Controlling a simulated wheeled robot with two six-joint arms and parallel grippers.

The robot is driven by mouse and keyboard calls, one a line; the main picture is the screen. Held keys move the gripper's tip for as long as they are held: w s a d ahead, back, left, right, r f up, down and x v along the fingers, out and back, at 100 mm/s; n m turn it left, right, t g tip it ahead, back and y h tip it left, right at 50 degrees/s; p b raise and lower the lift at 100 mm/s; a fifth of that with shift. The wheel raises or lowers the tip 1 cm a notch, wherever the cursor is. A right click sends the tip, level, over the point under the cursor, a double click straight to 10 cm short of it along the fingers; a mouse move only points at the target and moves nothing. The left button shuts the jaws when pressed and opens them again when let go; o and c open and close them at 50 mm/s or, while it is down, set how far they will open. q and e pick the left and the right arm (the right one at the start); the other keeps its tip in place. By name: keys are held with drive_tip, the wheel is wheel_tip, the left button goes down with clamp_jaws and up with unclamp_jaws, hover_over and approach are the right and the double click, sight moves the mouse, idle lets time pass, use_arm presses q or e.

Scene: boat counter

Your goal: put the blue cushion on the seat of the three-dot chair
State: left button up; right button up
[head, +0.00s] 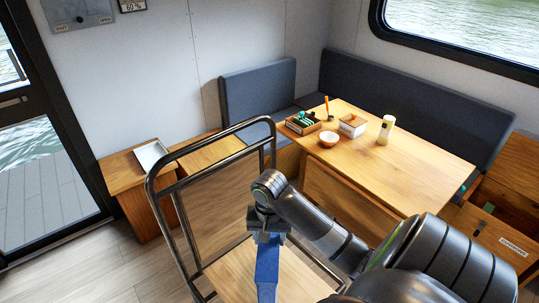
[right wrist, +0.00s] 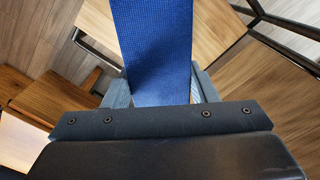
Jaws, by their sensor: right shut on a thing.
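My right gripper (head: 267,236) is shut on the blue cushion (head: 267,272) and points down. The cushion hangs on edge below the fingers, above a wooden surface, and its lower end runs out of the picture. In the right wrist view the cushion (right wrist: 155,45) is a blue woven slab between the two grey fingers. I cannot tell any three-dot mark in either view, so I cannot say which thing is the three-dot chair. My left gripper is not in view.
A black tubular frame (head: 163,203) with a wooden platform (head: 238,266) stands around and below my gripper. Behind it is a wooden table (head: 420,158) with a bowl (head: 328,139), a bottle (head: 386,130) and boxes. Dark bench cushions (head: 400,98) line the wall. Floor at left is clear.

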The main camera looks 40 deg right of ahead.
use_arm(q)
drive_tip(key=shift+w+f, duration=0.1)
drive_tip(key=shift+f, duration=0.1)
use_arm(e)
wheel_tip(320, 180, down, 9)
drive_tip(key=shift+r, duration=0.1)
drive_tip(key=o, duration=1.5)
drive_tip(key=shift+c, duration=0.2)
wheel_tip(320, 180, up, 11)
drive_tip(key=shift+p, duration=1.15)
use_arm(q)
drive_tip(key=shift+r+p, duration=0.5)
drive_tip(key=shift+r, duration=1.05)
use_arm(e)
drive_tip(key=shift+r, duration=0.6)
drive_tip(key=shift+f, duration=0.1)
